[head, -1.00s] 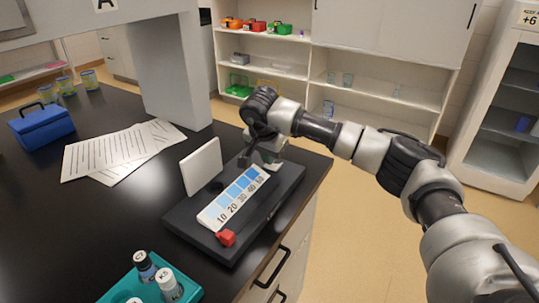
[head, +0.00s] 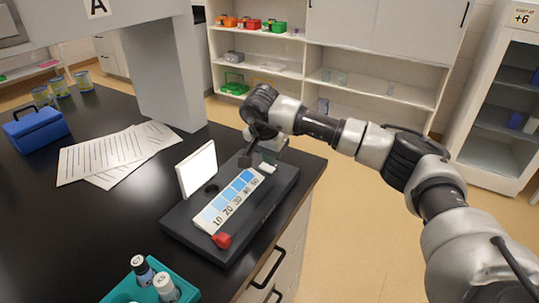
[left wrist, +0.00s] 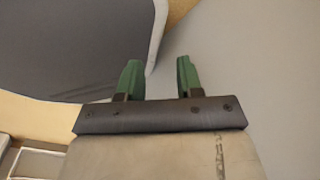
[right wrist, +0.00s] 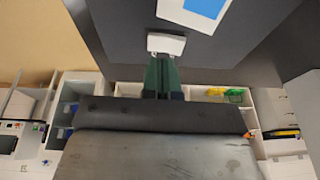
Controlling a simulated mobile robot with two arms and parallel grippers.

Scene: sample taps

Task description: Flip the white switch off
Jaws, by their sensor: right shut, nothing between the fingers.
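The white switch (head: 267,168) sits at the far end of a dark device base (head: 240,225), beside the blue scale strip. It also shows in the right wrist view (right wrist: 166,43). My right gripper (head: 266,157) is over this end of the base, its shut fingers (right wrist: 162,64) close at the switch; I cannot tell whether they touch. The upright panel (head: 197,169) on the base is bright white. The scale strip (head: 230,201) carries numbers, and a red knob (head: 221,240) is at the near end. My left gripper (left wrist: 157,78) is open and empty, seen only in the left wrist view.
A teal rack (head: 185,290) with capped bottles stands at the near edge of the black bench. Paper sheets (head: 105,158) and a blue box (head: 35,128) lie to the left. A grey pillar (head: 160,75) rises behind the device.

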